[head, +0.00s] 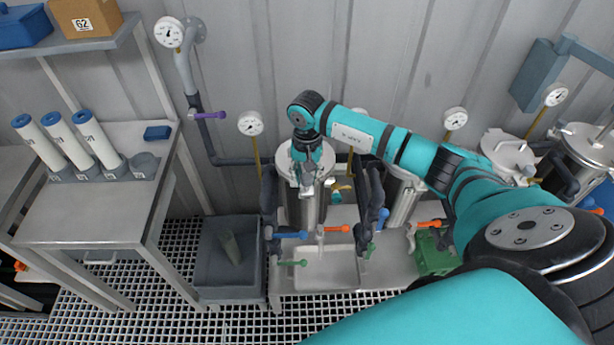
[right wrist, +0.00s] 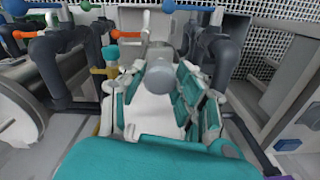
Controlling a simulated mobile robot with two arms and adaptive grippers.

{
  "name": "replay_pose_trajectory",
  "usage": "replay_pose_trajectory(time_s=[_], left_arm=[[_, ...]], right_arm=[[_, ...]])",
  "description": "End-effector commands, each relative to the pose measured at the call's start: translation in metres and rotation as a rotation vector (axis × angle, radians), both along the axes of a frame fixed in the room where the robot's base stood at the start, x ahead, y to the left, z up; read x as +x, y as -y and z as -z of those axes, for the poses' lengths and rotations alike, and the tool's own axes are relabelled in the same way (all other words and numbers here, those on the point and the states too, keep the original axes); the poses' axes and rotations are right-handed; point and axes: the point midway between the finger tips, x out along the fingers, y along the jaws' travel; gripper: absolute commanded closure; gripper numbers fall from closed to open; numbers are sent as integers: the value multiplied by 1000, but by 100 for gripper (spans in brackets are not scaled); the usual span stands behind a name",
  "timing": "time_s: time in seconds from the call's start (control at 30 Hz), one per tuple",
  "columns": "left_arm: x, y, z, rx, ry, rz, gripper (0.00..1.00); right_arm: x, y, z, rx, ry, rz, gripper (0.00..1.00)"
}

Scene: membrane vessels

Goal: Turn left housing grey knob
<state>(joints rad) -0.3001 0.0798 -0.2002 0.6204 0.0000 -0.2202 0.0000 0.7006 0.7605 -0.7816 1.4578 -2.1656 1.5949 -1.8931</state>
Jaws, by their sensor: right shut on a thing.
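The left housing (head: 292,210) is an upright metal cylinder with a pale lid, near the middle of the head view. My right gripper (head: 309,180) reaches down over its lid and hides part of it. In the right wrist view, the grey knob (right wrist: 158,72) is a rounded grey piece between the teal fingers of my right gripper (right wrist: 160,88). The fingers are closed about it. The knob is hard to make out in the head view, behind the gripper. My left gripper is not in view.
Dark pipes with blue, orange and green handles (head: 292,263) flank the housing. A pressure gauge (head: 250,123) stands close on its left. A second housing (head: 402,200) is to the right. A grey bin (head: 212,290) and a table with white cartridges (head: 95,139) are left.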

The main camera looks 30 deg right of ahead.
Motion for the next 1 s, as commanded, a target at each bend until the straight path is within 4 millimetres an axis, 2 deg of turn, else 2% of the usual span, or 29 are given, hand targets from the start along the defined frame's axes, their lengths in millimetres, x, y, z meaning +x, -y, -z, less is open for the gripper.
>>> replay_pose_trajectory(time_s=[0.5, 1.0], left_arm=[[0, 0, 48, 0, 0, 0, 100], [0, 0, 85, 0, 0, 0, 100]], right_arm=[[1, 1, 3, 0, 4, 419, 100], [1, 1, 2, 1, 4, 895, 100]])
